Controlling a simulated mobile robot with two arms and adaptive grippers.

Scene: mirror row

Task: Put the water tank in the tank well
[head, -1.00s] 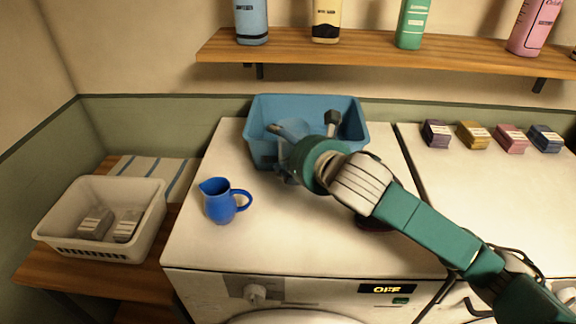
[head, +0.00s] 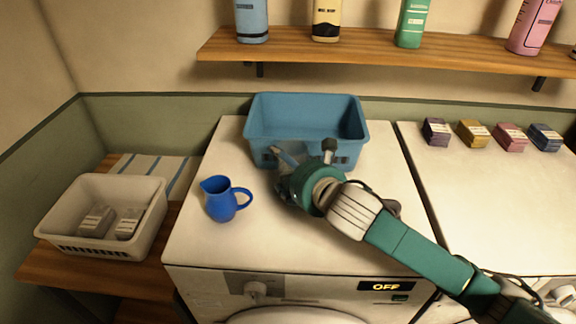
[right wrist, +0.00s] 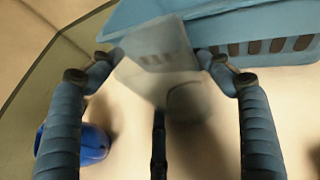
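A see-through greyish water tank (right wrist: 160,45) sits between the two fingertips of my right gripper (right wrist: 160,62) in the right wrist view, with a fingertip against each side. In the head view my right gripper (head: 306,160) is at the front edge of the blue bin (head: 305,115), above the white machine top (head: 240,250); the tank is mostly hidden there. I cannot make out the tank well. My left gripper is not in view.
A blue jug (head: 221,200) stands left of my gripper on the machine. A white basket (head: 95,195) with grey packs is on the wooden bench at left. Small boxes (head: 473,134) line the right machine's back. Bottles stand on the shelf (head: 400,55) above.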

